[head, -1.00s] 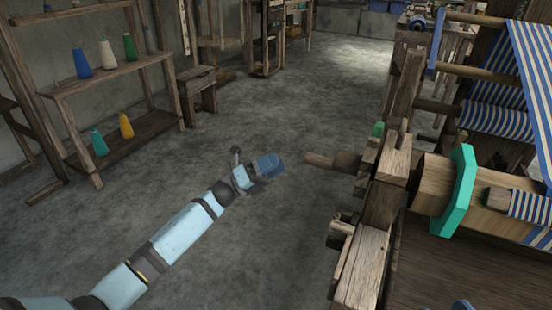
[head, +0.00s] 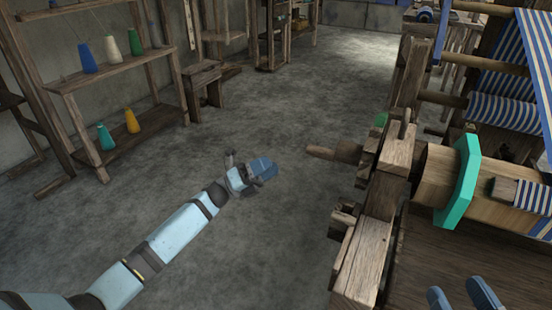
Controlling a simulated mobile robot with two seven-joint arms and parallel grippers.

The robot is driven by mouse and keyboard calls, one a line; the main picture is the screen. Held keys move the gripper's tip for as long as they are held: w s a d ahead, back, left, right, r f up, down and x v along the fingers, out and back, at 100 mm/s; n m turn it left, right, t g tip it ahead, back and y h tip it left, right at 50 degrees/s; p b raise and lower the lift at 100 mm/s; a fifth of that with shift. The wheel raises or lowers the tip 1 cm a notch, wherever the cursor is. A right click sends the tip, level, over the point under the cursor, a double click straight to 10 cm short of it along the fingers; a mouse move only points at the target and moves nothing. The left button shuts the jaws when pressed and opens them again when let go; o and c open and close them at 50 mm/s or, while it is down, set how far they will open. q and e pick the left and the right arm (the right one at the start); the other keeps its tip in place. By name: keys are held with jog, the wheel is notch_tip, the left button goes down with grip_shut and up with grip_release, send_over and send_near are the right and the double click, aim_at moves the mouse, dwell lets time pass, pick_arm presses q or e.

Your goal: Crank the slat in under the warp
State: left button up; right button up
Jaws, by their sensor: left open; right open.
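The wooden beam (head: 437,178) carries a green hexagonal flange (head: 460,182) and sits in the loom's side post. A wooden crank handle (head: 333,153) sticks out to the left of that post. A short wooden piece (head: 503,190), which looks like the slat's end, lies on the beam with striped blue-and-white warp (head: 535,198) over its right part. My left gripper (head: 249,166) is open and empty, left of the handle and apart from it. My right gripper (head: 461,296) is open at the bottom edge, below the beam; only its blue fingertips show.
The loom frame (head: 360,265) fills the right side, with more striped cloth (head: 505,110) on its upper rollers. A shelf (head: 110,75) with several coloured cones and a small stool (head: 203,75) stand at the left. The concrete floor (head: 270,110) between is clear.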

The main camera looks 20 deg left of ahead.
pick_arm(q)
jog(key=r+p+v, duration=0.1)
jog(key=p+v, duration=0.1)
jog(key=v, duration=0.8)
jog(key=shift+s+a, duration=0.25)
jog(key=shift+a, duration=0.2)
pick_arm(e)
jog(key=shift+s+a+r+m+g+h, duration=0.15)
jog(key=shift+s+m+g, duration=0.1)
jog(key=shift+s+m, duration=0.15)
jog(key=shift+s+a+r+m+g+h, duration=0.15)
jog(key=shift+s+m+g, duration=0.1)
jog(key=shift+m, duration=0.25)
pick_arm(q)
jog(key=shift+c, duration=0.5)
pick_arm(e)
jog(key=shift+f, duration=0.1)
